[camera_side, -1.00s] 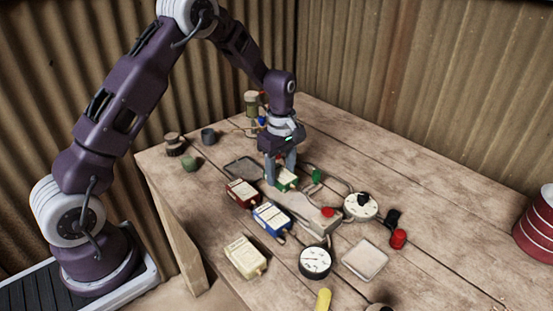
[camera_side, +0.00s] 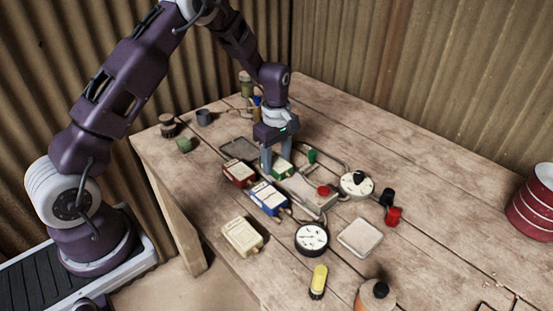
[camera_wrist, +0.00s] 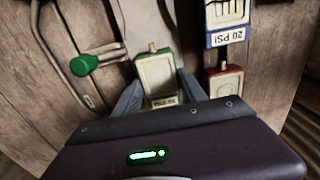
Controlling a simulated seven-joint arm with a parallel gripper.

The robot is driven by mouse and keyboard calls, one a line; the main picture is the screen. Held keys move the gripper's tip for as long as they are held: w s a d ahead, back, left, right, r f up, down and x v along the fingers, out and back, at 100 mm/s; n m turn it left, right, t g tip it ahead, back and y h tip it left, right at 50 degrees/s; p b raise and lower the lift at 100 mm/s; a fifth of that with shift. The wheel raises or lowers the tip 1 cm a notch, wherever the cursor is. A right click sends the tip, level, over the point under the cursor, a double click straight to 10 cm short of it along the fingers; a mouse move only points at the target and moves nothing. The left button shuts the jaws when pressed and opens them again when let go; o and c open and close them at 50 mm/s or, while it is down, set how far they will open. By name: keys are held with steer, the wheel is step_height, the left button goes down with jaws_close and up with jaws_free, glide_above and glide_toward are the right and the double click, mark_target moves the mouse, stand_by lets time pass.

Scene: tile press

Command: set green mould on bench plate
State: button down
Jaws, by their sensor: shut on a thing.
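The green mould (camera_side: 283,168) is a small box with a pale top and a green rim. In the wrist view it (camera_wrist: 157,75) sits between my fingers, with a small nub at its far end. My gripper (camera_side: 278,164) points down and is shut on the mould's two sides. Whether the mould touches the surface below is hard to tell. A pale square plate (camera_side: 360,238) lies bare at the front right, and a dark grey flat tray (camera_side: 238,149) lies behind the red box. I cannot tell which is the bench plate.
A red box (camera_side: 238,173) and a blue box (camera_side: 269,197) stand close by; a cream box (camera_side: 242,236) is nearer the front. A grey base with a red button (camera_side: 323,190), a green knob (camera_wrist: 84,64), dials and a pipe crowd the area.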

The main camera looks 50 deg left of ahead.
steer(key=shift+f, duration=0.2)
steer(key=c, duration=0.6)
jaws_free()
steer(key=shift+r, duration=0.1)
steer(key=s+d+r+m+t, duration=0.1)
steer(key=s+d+r+m, duration=0.2)
steer(key=r, duration=0.7)
steer(key=s+d+r+m+t, duration=0.15)
steer(key=s+r, duration=0.25)
steer(key=r, duration=0.6)
steer(key=s+d+r+m+t, duration=0.1)
steer(key=s+m, duration=0.3)
steer(key=s, duration=0.3)
steer(key=s+d+r+m+t, duration=0.1)
steer(key=s+r+m, duration=0.1)
steer(key=s+m, duration=0.3)
steer(key=s+d+r+m+t, duration=0.1)
steer(key=s+m, duration=0.3)
steer(key=s, duration=0.6)
steer(key=shift+s+d+r+m, duration=0.1)
steer(key=shift+d+r+m, duration=0.05)
steer(key=shift+r, duration=0.25)
steer(key=shift+s+d+r+m, duration=0.1)
steer(key=shift+d+r, duration=0.05)
steer(key=shift+r, duration=0.2)
